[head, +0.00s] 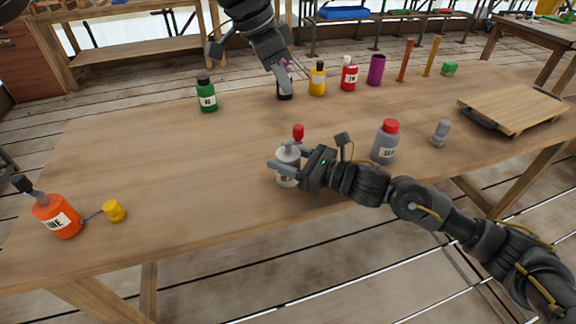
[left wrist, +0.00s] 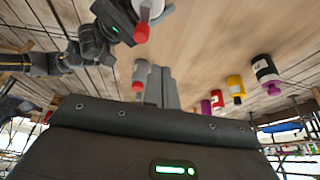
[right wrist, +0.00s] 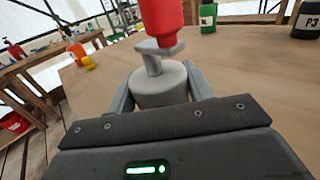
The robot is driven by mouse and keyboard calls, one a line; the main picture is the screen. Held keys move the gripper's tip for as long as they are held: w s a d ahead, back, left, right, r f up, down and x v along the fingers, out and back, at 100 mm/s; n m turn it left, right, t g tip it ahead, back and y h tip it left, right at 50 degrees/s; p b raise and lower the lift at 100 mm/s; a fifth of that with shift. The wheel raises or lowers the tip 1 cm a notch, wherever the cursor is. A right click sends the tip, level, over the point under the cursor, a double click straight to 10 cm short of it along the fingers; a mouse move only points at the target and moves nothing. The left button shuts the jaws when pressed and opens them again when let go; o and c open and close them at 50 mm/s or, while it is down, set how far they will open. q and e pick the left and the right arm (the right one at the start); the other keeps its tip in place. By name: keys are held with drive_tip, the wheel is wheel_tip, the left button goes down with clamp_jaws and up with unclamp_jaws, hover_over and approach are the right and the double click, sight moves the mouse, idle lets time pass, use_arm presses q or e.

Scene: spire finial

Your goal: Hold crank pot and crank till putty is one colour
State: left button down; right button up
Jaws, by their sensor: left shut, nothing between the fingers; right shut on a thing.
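The crank pot (head: 288,170) is a pale grey pot with a crank arm on top and a red knob (head: 298,131). It stands upright near the table's front edge. My right gripper (head: 284,168) is shut around its body. In the right wrist view the pot (right wrist: 160,88) sits between both fingers, with the red knob (right wrist: 162,18) above it. My left gripper (head: 282,80) is shut and empty, above the far part of the table and away from the pot. Its closed fingers show in the left wrist view (left wrist: 164,82). The putty inside the pot is hidden.
A grey bottle with a red cap (head: 385,143) stands right of the pot, behind my right forearm. Green (head: 207,97), yellow (head: 317,80) and red (head: 349,75) bottles stand at the back. An orange bottle (head: 58,215) is at the left. The table's left middle is clear.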

use_arm(q)
wheel_tip(320, 180, down, 7)
drive_tip(key=shift+r, duration=0.2)
idle(0.5)
drive_tip(key=shift+f, duration=0.2)
idle(1.9)
drive_tip(key=shift+f, duration=1.3)
drive_tip(key=shift+s+d, duration=0.1)
